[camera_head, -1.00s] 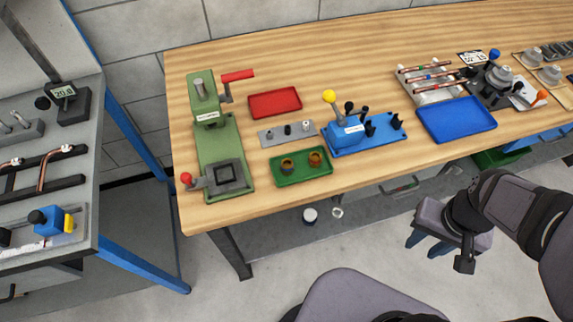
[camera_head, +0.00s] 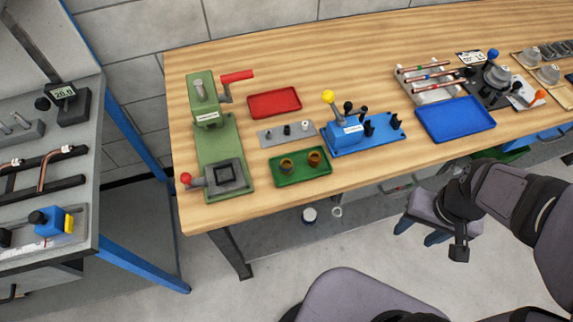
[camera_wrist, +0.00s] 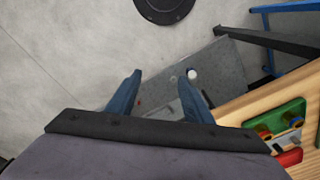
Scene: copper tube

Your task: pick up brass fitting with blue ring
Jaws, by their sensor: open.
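Two brass fittings stand in a green tray (camera_head: 277,181) near the front edge of the wooden bench: a left one (camera_head: 287,165) and a right one (camera_head: 314,159). I cannot make out for sure which has a blue ring. The tray (camera_wrist: 271,113) and fittings also show at the right edge of the wrist view. My gripper (camera_head: 419,232) is off the bench's front edge, to the right of the tray and well apart from it. Its two blue fingers (camera_wrist: 158,92) are spread with nothing between them.
A green press (camera_head: 216,140) stands left of the tray, a red tray (camera_head: 275,103) behind, a blue fixture with upright levers (camera_head: 362,135) to the right. A blue tray (camera_head: 456,119) lies further right. Floor and a grey lower shelf show under my gripper.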

